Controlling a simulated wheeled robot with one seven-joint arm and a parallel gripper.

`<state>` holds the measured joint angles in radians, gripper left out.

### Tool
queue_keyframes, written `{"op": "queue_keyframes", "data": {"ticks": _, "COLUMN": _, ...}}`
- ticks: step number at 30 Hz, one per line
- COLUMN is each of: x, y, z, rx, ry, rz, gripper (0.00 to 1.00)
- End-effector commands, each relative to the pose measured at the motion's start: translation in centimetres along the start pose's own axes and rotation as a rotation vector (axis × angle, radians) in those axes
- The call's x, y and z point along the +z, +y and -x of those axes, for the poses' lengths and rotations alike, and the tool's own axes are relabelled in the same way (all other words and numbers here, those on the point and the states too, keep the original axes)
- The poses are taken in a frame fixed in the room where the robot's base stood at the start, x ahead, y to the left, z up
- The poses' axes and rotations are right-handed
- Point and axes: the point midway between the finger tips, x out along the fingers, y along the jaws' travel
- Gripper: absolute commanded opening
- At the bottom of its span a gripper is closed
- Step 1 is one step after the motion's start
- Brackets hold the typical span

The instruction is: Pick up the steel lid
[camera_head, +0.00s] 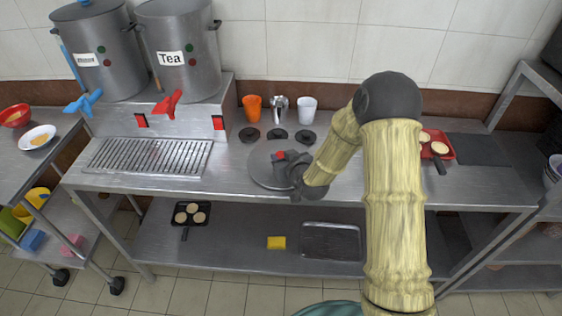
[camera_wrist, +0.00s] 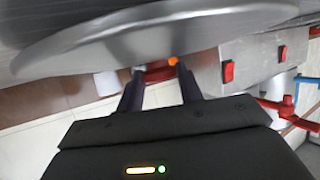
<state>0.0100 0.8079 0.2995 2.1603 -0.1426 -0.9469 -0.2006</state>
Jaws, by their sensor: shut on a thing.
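The steel lid (camera_head: 262,173) is a round grey disc with a red knob, at the middle of the steel counter (camera_head: 225,178). My gripper (camera_head: 283,158) is over the lid and shut on its red knob, which shows between the fingers. In the wrist view the lid (camera_wrist: 150,40) fills the top as a wide tilted curve, and my gripper's two dark fingers (camera_wrist: 158,85) reach towards it with the red knob between them. I cannot tell whether the lid touches the counter. My arm hides part of the counter to its right.
Two stockpots, one marked Tea (camera_head: 180,50), stand on a raised steel base at the back left, with a red tap (camera_head: 168,101). An orange cup (camera_head: 252,107), a steel jug (camera_head: 279,108) and a white cup (camera_head: 307,109) stand behind the lid. A drain grate (camera_head: 150,157) lies left.

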Motion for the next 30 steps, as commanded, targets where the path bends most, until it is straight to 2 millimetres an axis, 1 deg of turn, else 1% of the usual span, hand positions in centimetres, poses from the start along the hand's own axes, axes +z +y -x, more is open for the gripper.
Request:
{"op": "queue_keyframes", "data": {"ticks": 4, "x": -0.2, "y": 0.0, "z": 0.1, "rx": 0.0, "ry": 0.002, "rz": 0.0, "gripper": 0.07}}
{"op": "queue_keyframes", "data": {"ticks": 8, "x": -1.0, "y": 0.0, "z": 0.3, "rx": 0.0, "ry": 0.003, "rz": 0.001, "gripper": 0.07}}
{"op": "queue_keyframes", "data": {"ticks": 11, "x": -2.1, "y": 0.0, "z": 0.8, "rx": 0.0, "ry": 0.005, "rz": 0.001, "gripper": 0.07}}
{"op": "queue_keyframes", "data": {"ticks": 21, "x": -7.7, "y": 0.0, "z": 3.1, "rx": 0.001, "ry": 0.006, "rz": 0.003, "gripper": 0.07}}
{"op": "queue_keyframes", "data": {"ticks": 24, "x": -8.7, "y": 0.1, "z": 3.6, "rx": 0.001, "ry": 0.004, "rz": 0.001, "gripper": 0.07}}
{"op": "queue_keyframes", "data": {"ticks": 27, "x": -9.2, "y": 0.0, "z": 3.8, "rx": 0.001, "ry": 0.002, "rz": 0.0, "gripper": 0.07}}
{"op": "queue_keyframes", "data": {"ticks": 30, "x": -9.3, "y": 0.0, "z": 3.9, "rx": 0.0, "ry": 0.001, "rz": 0.0, "gripper": 0.07}}
